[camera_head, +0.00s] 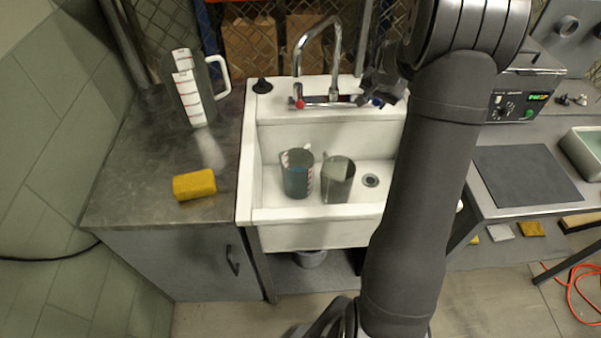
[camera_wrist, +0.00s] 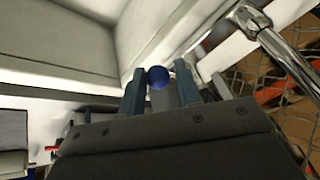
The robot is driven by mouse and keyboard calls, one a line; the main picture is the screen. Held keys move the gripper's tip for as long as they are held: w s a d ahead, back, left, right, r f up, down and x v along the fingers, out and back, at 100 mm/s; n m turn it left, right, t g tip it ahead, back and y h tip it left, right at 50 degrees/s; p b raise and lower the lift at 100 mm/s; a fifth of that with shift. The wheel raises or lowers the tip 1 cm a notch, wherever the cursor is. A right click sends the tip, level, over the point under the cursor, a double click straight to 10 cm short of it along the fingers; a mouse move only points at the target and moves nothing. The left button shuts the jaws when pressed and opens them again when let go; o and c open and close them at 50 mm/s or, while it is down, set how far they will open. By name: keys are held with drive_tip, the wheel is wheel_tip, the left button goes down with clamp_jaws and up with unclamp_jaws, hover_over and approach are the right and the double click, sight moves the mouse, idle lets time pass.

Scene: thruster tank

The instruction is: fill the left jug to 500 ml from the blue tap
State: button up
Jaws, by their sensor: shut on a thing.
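The left jug (camera_head: 297,176) stands in the white sink, dark teal with red-and-white marks on its sides. The right jug (camera_head: 338,183), grey, stands close beside it. Their water levels cannot be read. The chrome spout (camera_head: 318,28) arches over the back of the sink, and no stream can be made out. The red tap (camera_head: 299,104) is at its left. The blue tap, at its right, shows as a blue knob (camera_wrist: 158,77) in the wrist view. My gripper (camera_wrist: 160,71) is shut on this knob, a finger on each side; in the head view my gripper (camera_head: 379,90) largely hides it.
A tall jug with a scale and white handle (camera_head: 218,78) stands on the left counter (camera_head: 130,180), behind a yellow sponge (camera_head: 194,184). A black stopper (camera_head: 262,86) sits on the sink's back ledge. The drain (camera_head: 370,180) is clear, right of the jugs.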

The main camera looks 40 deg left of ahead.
drive_tip(key=shift+s+a+f, duration=0.1)
drive_tip(key=shift+s+a, duration=0.1)
drive_tip(key=shift+a, duration=0.05)
drive_tip(key=shift+w+d, duration=0.3)
drive_tip(key=shift+c, duration=0.6)
drive_tip(key=shift+w+d, duration=0.6)
drive_tip(key=shift+w, duration=0.2)
drive_tip(key=shift+o, duration=0.2)
drive_tip(key=shift+w, duration=0.1)
drive_tip(key=shift+w+r, duration=0.1)
drive_tip(key=shift+r, duration=0.2)
idle(0.5)
drive_tip(key=shift+s+a, duration=0.9)
drive_tip(key=shift+s, duration=0.05)
drive_tip(key=shift+c, duration=0.2)
drive_tip(key=shift+o, duration=0.2)
drive_tip(key=shift+s+a, duration=0.1)
drive_tip(key=shift+o, duration=0.3)
drive_tip(key=shift+s+f, duration=0.1)
drive_tip(key=shift+f, duration=0.05)
